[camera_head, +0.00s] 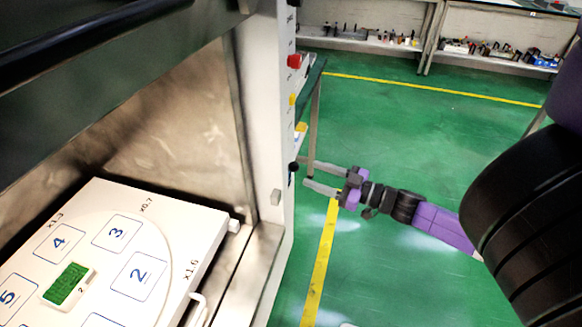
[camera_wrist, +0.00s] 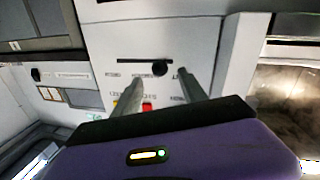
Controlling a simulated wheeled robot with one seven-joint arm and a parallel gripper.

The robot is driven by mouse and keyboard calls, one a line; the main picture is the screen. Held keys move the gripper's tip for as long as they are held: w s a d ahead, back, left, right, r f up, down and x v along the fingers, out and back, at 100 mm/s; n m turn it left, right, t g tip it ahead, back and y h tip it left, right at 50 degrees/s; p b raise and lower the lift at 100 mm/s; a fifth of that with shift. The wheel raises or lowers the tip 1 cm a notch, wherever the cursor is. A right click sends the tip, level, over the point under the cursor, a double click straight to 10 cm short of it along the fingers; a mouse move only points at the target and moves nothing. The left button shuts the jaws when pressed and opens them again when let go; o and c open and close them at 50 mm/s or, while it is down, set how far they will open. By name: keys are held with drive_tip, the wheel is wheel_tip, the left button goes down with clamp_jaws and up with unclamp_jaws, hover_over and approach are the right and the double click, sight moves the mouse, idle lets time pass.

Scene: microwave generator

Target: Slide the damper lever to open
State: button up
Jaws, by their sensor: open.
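The damper lever shows as a round black knob (camera_wrist: 159,68) in the wrist view, near the right end of a thin dark horizontal slot on a white panel. In the head view the black knob (camera_head: 293,166) sticks out from the panel's right side. My gripper (camera_head: 306,173) is open, its two grey fingers pointing left at the knob with the tips very close to it. In the wrist view my gripper's fingertips (camera_wrist: 157,77) lie on either side of the knob, with nothing held. Whether they touch it I cannot tell. The small labels are unreadable.
A red button (camera_head: 294,61) sits higher on the panel in the head view. An open metal chamber (camera_head: 180,150) holds a white numbered plate (camera_head: 190,225) with a small green block (camera_head: 66,284).

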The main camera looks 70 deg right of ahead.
sight(294, 167)
drive_tip(key=w, duration=0.5)
drive_tip(key=w+d, duration=0.1)
drive_tip(key=w, duration=0.1)
drive_tip(key=shift+w+p, duration=0.25)
drive_tip(key=shift+p, duration=0.1)
clamp_jaws()
idle(1.1)
